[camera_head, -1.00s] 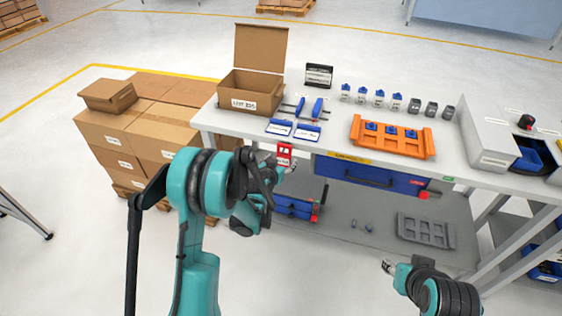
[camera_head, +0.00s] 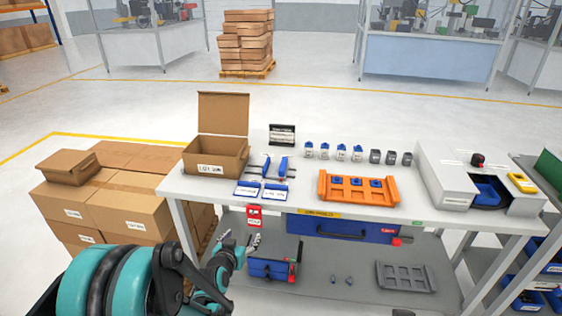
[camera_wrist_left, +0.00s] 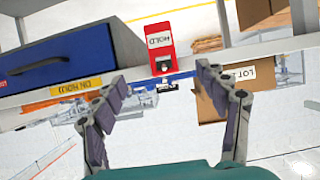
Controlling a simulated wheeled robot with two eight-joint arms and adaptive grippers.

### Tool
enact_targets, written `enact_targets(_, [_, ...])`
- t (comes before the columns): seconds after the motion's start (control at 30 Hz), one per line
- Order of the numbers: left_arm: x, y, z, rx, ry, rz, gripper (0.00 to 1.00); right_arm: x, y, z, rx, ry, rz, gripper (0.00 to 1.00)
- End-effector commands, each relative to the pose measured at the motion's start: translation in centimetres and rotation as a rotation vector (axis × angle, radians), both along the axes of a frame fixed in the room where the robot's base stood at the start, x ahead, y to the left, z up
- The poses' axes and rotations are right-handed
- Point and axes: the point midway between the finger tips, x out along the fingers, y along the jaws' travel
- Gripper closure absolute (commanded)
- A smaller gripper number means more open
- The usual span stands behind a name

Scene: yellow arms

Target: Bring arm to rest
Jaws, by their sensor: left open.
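My left arm (camera_head: 115,280) comes in at the bottom left of the head view. Its gripper (camera_head: 240,243) is in front of the workbench's front side, just below a red tag (camera_head: 254,216) at the bench edge. In the left wrist view the two fingers of my left gripper (camera_wrist_left: 162,75) are spread apart with nothing between them.
The workbench (camera_head: 330,212) carries an open carton (camera_head: 217,155), an orange tray (camera_head: 380,189) and several small parts. A blue drawer (camera_head: 340,228) hangs under it. A blue box (camera_head: 272,268) stands on the lower shelf. Stacked cartons (camera_head: 130,205) stand at the left.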

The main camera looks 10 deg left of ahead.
Motion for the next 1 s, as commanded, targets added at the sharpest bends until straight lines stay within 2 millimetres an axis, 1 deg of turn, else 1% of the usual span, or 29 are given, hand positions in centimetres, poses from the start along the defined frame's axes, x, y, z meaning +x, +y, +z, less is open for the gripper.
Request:
enact_targets(0.13, [-1.3, -0.7, 1.5, -0.004, 0.041, -0.010, 0.27, 0.0, 0.0, 0.0, 0.000, 0.000, 0.000, 0.60])
enact_targets(0.23, [-3.2, -1.5, 3.0, -0.008, 0.097, -0.020, 0.27, 0.0, 0.0, 0.0, 0.000, 0.000, 0.000, 0.60])
enact_targets(0.37, [-6.9, -2.5, 4.9, -0.011, 0.186, -0.027, 0.27, 0.0, 0.0, 0.0, 0.000, 0.000, 0.000, 0.60])
enact_targets(0.47, [-10.1, -3.1, 6.0, -0.012, 0.253, -0.026, 0.27, 0.0, 0.0, 0.0, 0.000, 0.000, 0.000, 0.60])
enact_targets(0.5, [-11.5, -3.2, 6.3, -0.011, 0.279, -0.025, 0.27, 0.0, 0.0, 0.0, 0.000, 0.000, 0.000, 0.60])
enact_targets(0.57, [-13.6, -3.4, 6.7, -0.010, 0.320, -0.020, 0.27, 0.0, 0.0, 0.0, 0.000, 0.000, 0.000, 0.60])
enact_targets(0.63, [-16.2, -3.6, 6.9, -0.007, 0.364, -0.013, 0.27, 0.0, 0.0, 0.0, 0.000, 0.000, 0.000, 0.60])
enact_targets(0.7, [-18.8, -3.6, 7.0, -0.004, 0.407, -0.004, 0.27, 0.0, 0.0, 0.0, 0.000, 0.000, 0.000, 0.60])
enact_targets(0.8, [-21.9, -3.6, 7.0, 0.001, 0.459, 0.010, 0.27, 0.0, 0.0, 0.0, 0.000, 0.000, 0.000, 0.60])
enact_targets(0.9, [-24.2, -3.4, 6.8, 0.005, 0.497, 0.023, 0.27, 0.0, 0.0, 0.0, 0.000, 0.000, 0.000, 0.60])
enact_targets(1.0, [-25.5, -3.3, 6.6, 0.009, 0.518, 0.030, 0.27, 0.0, 0.0, 0.0, 0.000, 0.000, 0.000, 0.60])
